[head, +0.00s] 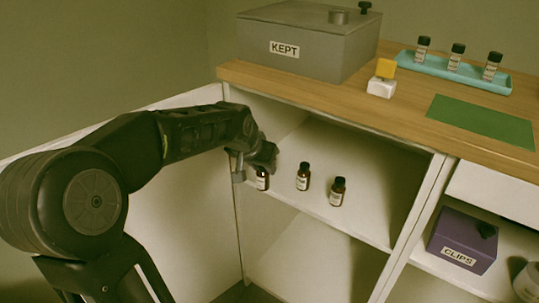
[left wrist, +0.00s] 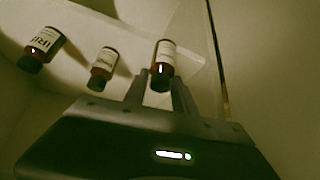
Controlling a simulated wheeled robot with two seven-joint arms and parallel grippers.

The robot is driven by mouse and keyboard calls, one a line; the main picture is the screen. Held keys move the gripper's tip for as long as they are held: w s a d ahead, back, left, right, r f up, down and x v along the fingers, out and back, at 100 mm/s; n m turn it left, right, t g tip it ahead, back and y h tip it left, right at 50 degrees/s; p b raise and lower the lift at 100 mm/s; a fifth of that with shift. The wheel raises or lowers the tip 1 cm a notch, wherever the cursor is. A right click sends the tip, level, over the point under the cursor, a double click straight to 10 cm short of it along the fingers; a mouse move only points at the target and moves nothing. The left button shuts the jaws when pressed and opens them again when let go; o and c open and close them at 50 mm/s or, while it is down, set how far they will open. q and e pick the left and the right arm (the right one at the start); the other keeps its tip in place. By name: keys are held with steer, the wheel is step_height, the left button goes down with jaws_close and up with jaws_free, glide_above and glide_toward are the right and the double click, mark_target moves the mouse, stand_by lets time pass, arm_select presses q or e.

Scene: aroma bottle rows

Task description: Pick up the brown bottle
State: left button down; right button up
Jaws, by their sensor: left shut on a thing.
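Three small brown bottles with dark caps and pale labels stand in a row on the cabinet's inner shelf (head: 362,222). My left gripper (head: 257,170) reaches into the open compartment and is shut on the leftmost brown bottle (head: 262,180). In the left wrist view that held bottle (left wrist: 163,58) sits between the fingertips (left wrist: 160,85). The middle bottle (head: 303,177) and the right bottle (head: 338,191) stand free to its right. They also show in the left wrist view, the middle one (left wrist: 103,68) and the right one (left wrist: 42,48). My right gripper is not in view.
On the wooden top (head: 405,118) are a grey KEPT box (head: 310,42), a white block with a yellow top (head: 383,79), a green mat (head: 482,121) and a teal tray (head: 435,68) holding three bottles. A purple CLIPS box (head: 461,240) is in the right compartment. An open cabinet door (head: 185,215) stands at left.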

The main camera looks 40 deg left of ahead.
arm_select(q)
steer(key=s+d+p, duration=0.1)
steer(key=s+d, duration=0.1)
steer(key=s, duration=0.9)
steer(key=shift+d, duration=0.25)
steer(key=shift+s, duration=0.15)
